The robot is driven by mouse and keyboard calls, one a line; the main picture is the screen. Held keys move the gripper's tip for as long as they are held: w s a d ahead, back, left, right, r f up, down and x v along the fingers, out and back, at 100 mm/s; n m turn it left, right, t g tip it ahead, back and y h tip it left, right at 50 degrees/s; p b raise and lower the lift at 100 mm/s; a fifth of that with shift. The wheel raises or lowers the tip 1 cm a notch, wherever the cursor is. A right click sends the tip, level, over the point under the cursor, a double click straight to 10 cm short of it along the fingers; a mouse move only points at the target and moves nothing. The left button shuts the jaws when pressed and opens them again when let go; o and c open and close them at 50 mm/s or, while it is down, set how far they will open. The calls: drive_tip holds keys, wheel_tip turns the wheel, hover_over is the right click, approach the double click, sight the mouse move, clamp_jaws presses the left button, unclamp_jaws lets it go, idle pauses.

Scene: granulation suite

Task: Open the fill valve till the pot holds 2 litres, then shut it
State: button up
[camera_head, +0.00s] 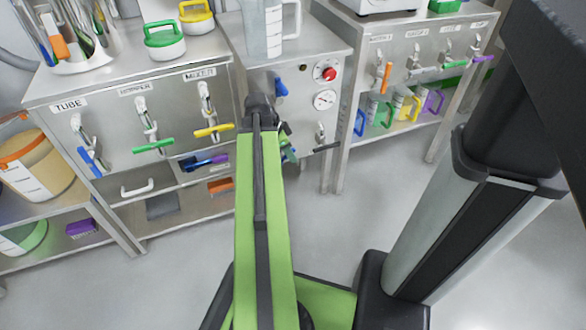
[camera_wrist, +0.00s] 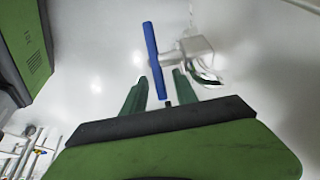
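In the wrist view, a blue lever (camera_wrist: 155,60) on a pale metal valve body (camera_wrist: 195,48) stands nearly upright, tilted slightly. My gripper (camera_wrist: 158,88) has its two green fingers spread on either side of the lever's lower end, with visible gaps. In the head view my gripper (camera_head: 287,143) is mostly hidden behind my arm, near the front of the middle steel panel. I cannot tell whether this lever is the fill valve. A clear jug with marks (camera_head: 264,30) stands on top of that panel; I cannot read a level in it or confirm that it is the pot.
The left cabinet has blue (camera_head: 89,162), green (camera_head: 153,146) and yellow (camera_head: 213,131) valve levers. A red button (camera_head: 328,73) and a gauge (camera_head: 324,99) are on the middle panel. The right bench (camera_head: 350,75) has more valves. The floor (camera_head: 340,230) is clear.

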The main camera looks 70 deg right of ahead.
drive_tip(key=b+x, duration=0.1)
drive_tip(key=x, duration=0.2)
drive_tip(key=shift+f+b, duration=0.1)
drive_tip(key=shift+b, duration=0.25)
drive_tip(key=shift+c, duration=0.4)
clamp_jaws()
